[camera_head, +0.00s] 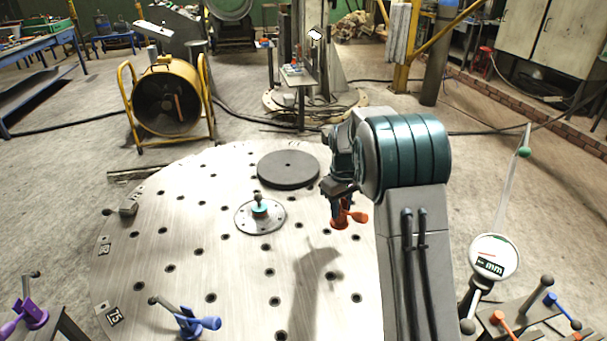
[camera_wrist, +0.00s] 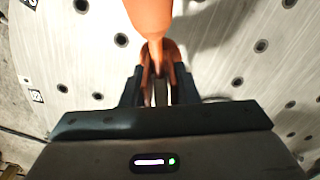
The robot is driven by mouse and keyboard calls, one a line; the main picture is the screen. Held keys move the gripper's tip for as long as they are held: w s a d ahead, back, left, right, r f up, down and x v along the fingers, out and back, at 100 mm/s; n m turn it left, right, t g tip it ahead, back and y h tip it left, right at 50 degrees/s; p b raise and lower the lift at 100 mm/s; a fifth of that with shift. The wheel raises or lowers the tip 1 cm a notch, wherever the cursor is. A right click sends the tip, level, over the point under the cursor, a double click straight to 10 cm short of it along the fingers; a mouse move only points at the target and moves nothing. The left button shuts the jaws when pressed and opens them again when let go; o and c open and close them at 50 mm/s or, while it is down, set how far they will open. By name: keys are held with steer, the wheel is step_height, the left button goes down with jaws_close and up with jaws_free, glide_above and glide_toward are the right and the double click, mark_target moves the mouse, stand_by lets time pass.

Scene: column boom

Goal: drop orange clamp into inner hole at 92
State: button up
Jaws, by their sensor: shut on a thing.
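My gripper (camera_head: 338,196) is shut on the orange clamp (camera_head: 344,216) and holds it above the right part of the round steel table (camera_head: 185,260). In the wrist view the orange clamp (camera_wrist: 150,18) sticks out beyond the jaws (camera_wrist: 158,75). The table top has many dark holes in rings, and numbered labels such as 75 (camera_head: 114,317) stand at its left rim. A label reading 92 cannot be made out in the head view. Part of the table is hidden behind my arm.
A dark disc (camera_head: 288,169) and a round flange with a teal knob (camera_head: 260,212) sit near the table's middle. A blue clamp (camera_head: 195,322) stands at the front left and a grey block (camera_head: 129,208) at the left rim. A purple clamp (camera_head: 30,314) is off the table. A dial gauge (camera_head: 493,257) stands right.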

steer(key=w+a+n+p, duration=0.7)
steer(key=w+a+n, duration=0.1)
steer(key=w+a, duration=0.3)
step_height(320, 180, down, 6)
steer(key=b, duration=0.2)
steer(key=shift+s+a+f+b, duration=0.15)
steer(key=shift+a+b, duration=0.05)
steer(key=shift+b, duration=0.2)
steer(key=shift+d, duration=0.15)
steer(key=shift+f+b, duration=0.1)
steer(key=shift+b, duration=0.2)
stand_by(0.5)
steer(key=shift+f+b, duration=1.4)
steer(key=shift+f, duration=0.85)
steer(key=o, duration=0.7)
steer(key=shift+s, duration=0.1)
steer(key=shift+r, duration=0.15)
